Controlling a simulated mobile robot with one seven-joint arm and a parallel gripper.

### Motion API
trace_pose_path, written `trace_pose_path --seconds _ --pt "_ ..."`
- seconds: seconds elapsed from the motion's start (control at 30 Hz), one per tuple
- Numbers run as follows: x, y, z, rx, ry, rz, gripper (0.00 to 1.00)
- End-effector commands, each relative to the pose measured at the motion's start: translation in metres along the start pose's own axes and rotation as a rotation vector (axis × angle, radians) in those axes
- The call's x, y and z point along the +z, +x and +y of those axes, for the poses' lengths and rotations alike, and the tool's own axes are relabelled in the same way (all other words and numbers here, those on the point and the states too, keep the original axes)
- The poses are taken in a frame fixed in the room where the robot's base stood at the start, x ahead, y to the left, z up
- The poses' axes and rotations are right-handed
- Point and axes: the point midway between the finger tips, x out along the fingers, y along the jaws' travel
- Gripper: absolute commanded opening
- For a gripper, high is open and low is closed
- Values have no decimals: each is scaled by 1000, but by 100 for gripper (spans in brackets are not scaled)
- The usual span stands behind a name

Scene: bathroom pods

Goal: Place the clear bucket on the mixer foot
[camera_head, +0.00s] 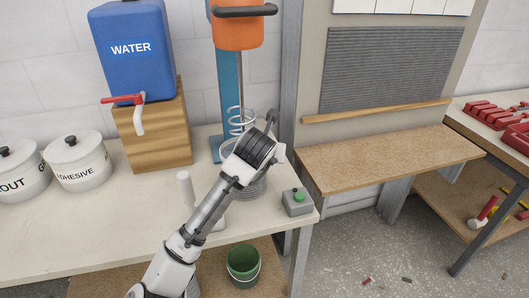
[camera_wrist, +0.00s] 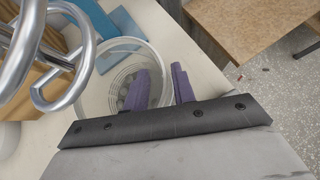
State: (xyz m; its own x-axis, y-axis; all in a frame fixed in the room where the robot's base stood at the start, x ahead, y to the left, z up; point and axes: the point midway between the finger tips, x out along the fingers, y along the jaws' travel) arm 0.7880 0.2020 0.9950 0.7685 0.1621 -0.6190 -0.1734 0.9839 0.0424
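The clear bucket (camera_wrist: 97,92) is below the wrist camera in the wrist view, its round rim and patterned bottom visible. In the head view the bucket (camera_head: 256,186) shows partly behind my gripper. My gripper (camera_wrist: 168,88) has its purple fingers at the bucket's right rim, one inside and one outside, with only a narrow gap around the wall. The mixer foot (camera_head: 215,147) is a blue base under the blue column; blue parts of it (camera_wrist: 127,22) show beyond the bucket in the wrist view. Whether the bucket touches the foot or the table is hidden.
The metal mixing spiral (camera_head: 240,118) hangs close beside the bucket, below the orange motor (camera_head: 238,32). A grey box with a green button (camera_head: 297,201) stands at the table's right edge. A blue water tank (camera_head: 132,50) and white pots (camera_head: 78,163) stand left.

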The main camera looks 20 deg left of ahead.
Motion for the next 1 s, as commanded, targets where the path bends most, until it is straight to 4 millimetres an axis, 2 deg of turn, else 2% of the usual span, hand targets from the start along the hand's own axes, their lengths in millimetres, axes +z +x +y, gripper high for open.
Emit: trace_pose_path --seconds 0.17,0.27,0.7,0.83,1.0 --pt "3 -2 0 0 0 0 26" --pt "2 -10 0 0 1 -4 26" --pt "1 -99 0 1 3 -4 26" --pt "2 -114 0 1 1 -2 26" --pt "2 -122 0 0 1 -1 26"
